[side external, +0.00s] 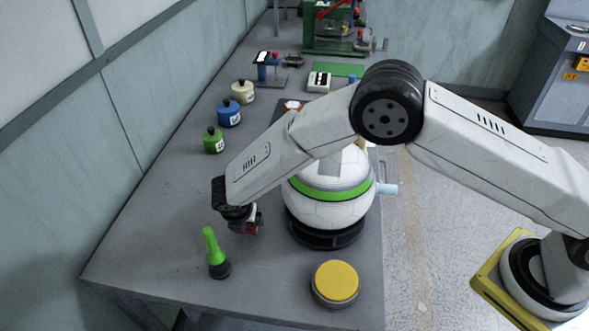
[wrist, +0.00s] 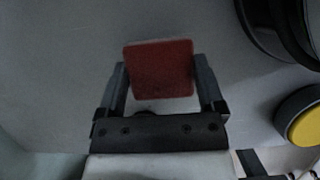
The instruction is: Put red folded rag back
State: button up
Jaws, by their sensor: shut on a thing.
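My gripper (wrist: 160,90) is shut on the red folded rag (wrist: 160,68), a flat reddish square between its two fingers in the wrist view. In the side external view, my gripper (side external: 246,222) is low over the left part of the grey table (side external: 165,235), left of the white ball. Only a small dark red bit of the rag (side external: 250,228) shows there. I cannot tell whether the rag touches the table.
A white ball with a green band (side external: 330,205) sits on a black ring base. A yellow button (side external: 335,282) is at front right. Green, blue and cream pots (side external: 228,113) line the left side.

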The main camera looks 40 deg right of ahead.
jog(key=shift+f, duration=1.5)
jog(key=shift+f, duration=0.15)
jog(key=o, duration=0.9)
jog(key=shift+v, duration=6.15)
